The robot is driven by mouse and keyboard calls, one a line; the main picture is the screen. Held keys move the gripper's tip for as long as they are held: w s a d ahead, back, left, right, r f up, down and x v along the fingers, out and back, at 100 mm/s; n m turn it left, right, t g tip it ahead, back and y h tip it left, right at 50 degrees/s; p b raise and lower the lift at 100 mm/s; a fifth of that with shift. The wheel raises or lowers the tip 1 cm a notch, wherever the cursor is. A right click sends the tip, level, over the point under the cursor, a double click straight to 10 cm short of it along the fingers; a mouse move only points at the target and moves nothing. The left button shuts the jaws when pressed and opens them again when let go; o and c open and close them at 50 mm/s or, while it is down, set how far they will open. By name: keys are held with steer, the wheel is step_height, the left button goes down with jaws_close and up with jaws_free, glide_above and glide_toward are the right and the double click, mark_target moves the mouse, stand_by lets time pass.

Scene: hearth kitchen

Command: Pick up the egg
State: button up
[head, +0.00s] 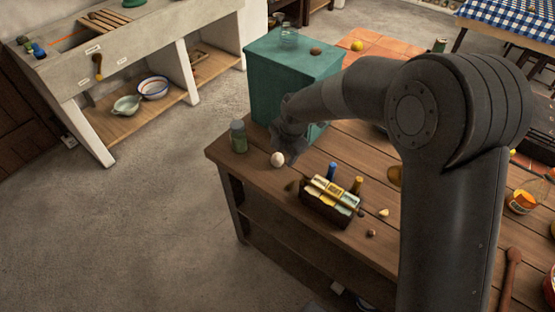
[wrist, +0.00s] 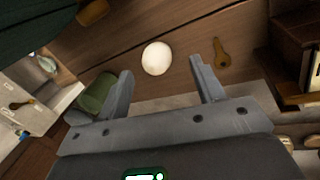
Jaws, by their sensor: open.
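The egg (head: 278,159) is white and lies on the wooden table (head: 352,148) near its far left corner. In the wrist view the egg (wrist: 156,58) lies just ahead of the fingertips, roughly centred between them. My gripper (wrist: 162,80) is open and empty. In the head view my gripper (head: 290,150) is just right of the egg, its fingers largely hidden by the wrist.
A green jar (head: 239,137) stands left of the egg; it also shows beside the left finger in the wrist view (wrist: 101,93). A dark wooden holder (head: 330,203) with packets stands to the right. A teal cabinet (head: 285,75) is behind.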

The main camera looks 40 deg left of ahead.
mark_target(280, 156)
steer(key=x, duration=0.4)
steer(key=shift+a+f, duration=0.25)
steer(key=shift+a, duration=0.1)
steer(key=shift+c, duration=0.3)
steer(key=c, duration=0.7)
